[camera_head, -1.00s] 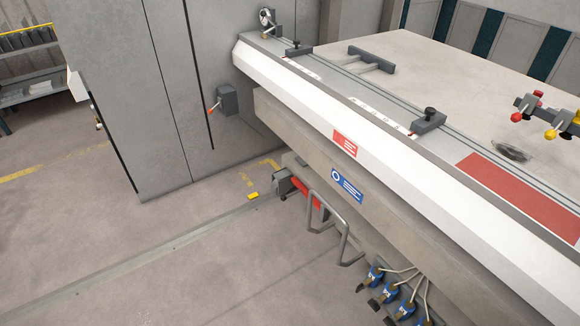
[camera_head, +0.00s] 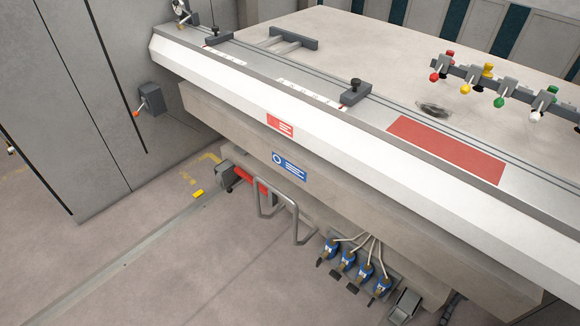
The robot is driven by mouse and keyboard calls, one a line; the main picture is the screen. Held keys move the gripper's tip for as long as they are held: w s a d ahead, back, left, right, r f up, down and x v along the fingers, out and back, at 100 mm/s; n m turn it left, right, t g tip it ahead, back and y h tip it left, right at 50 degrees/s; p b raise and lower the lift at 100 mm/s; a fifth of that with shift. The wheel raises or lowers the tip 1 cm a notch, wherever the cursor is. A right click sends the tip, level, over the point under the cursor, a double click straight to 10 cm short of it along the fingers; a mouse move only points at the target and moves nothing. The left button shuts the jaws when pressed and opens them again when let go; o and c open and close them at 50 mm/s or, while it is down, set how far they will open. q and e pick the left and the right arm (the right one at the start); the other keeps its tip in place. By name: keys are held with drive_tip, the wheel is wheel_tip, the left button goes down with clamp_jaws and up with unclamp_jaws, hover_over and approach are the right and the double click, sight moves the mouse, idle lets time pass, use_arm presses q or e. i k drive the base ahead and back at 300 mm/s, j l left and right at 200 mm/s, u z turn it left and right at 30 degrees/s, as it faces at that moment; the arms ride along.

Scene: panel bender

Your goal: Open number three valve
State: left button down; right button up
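A row of several blue valves (camera_head: 347,262) is mounted low under the front of the machine, right of the middle of the head view. Each has a dark lever or handle below it and a pale hose (camera_head: 376,252) running up from it. The third from the left (camera_head: 365,272) is one of these blue valves. Any numbers on them are too small to read, and I cannot tell whether any is open or shut. Neither of my grippers is in view.
The machine's white front edge (camera_head: 300,120) and grey beam overhang the valves. A bent metal handrail (camera_head: 297,220) stands left of them. A grey pedal (camera_head: 405,306) is at their right. Coloured-knob levers (camera_head: 498,84) sit on the table top.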

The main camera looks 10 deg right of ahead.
sight(353, 288)
drive_tip(key=z, duration=0.95)
